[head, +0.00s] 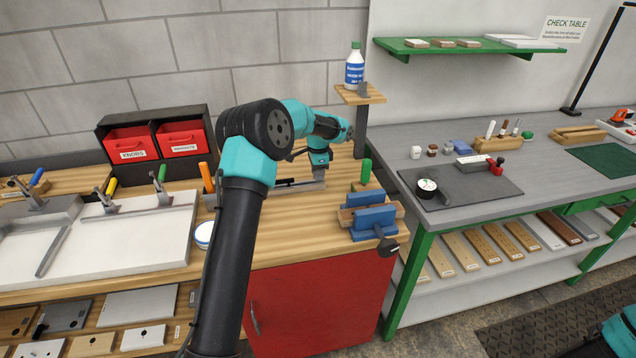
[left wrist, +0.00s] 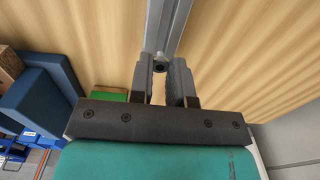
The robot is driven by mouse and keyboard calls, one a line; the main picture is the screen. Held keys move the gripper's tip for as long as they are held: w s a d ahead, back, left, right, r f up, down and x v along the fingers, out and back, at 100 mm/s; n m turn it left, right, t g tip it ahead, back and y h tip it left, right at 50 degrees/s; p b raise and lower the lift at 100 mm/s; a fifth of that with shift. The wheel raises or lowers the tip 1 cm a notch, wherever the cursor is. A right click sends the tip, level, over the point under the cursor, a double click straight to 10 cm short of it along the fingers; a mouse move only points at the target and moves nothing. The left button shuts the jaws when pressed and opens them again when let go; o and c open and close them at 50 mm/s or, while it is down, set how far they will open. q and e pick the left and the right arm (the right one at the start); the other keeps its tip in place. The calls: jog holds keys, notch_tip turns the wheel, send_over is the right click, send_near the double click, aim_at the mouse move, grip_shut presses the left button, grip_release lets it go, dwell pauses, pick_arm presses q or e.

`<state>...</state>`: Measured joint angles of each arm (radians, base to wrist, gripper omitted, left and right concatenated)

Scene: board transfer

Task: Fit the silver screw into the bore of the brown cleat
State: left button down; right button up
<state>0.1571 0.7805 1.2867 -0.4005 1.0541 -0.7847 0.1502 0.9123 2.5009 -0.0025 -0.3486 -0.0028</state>
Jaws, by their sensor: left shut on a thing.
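My left gripper (head: 318,181) points down low over the wooden bench. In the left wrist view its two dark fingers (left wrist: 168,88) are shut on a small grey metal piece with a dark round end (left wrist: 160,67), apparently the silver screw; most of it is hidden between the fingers. A brown wooden block (head: 345,217), apparently the brown cleat, sits between the blue jaws of a vise (head: 375,217), to the right of and nearer than the gripper. Its bore cannot be made out. The brown block also shows in the left wrist view (left wrist: 9,64). My right gripper is out of view.
A grey metal bar (left wrist: 171,25) runs away beyond the fingertips. A green upright handle (head: 366,171) stands behind the vise. Red bins (head: 128,144) and a white fixture plate (head: 150,235) lie left. A post with a shelf and bottle (head: 355,68) rises behind.

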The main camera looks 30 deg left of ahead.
pick_arm(q)
jog(key=shift+r, duration=2.05)
